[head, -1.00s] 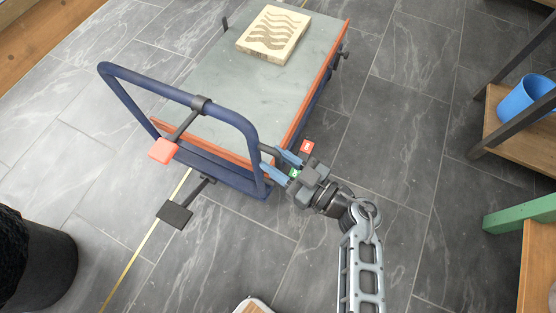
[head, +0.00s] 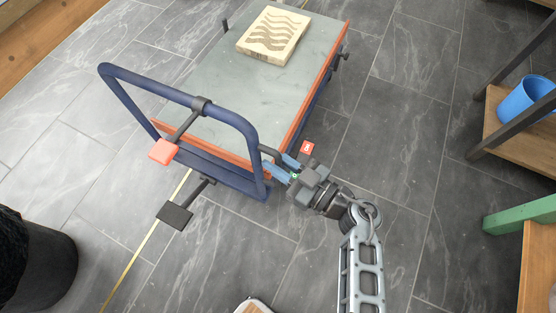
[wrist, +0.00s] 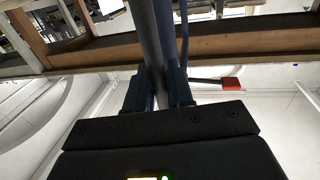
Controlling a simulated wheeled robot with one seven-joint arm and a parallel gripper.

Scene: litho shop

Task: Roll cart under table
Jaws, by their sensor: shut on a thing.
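The cart has a grey-green top (head: 215,85) with an orange edge, and a dark blue tubular push handle (head: 180,92). A red block on a lever (head: 163,151) and a black pedal (head: 175,215) sit on its handle side. My gripper (head: 281,168) is at the handle's lower right upright. The red block (wrist: 231,84) also shows there, to the right. No table is clearly identifiable in the head view.
A pale carved block (head: 273,36) lies on the cart top. A black bin (head: 38,262) stands at lower left. At right are a wooden shelf with a blue bucket (head: 528,99) and a green-edged bench (head: 520,215). Grey tiled floor with a yellow line (head: 140,255) lies between.

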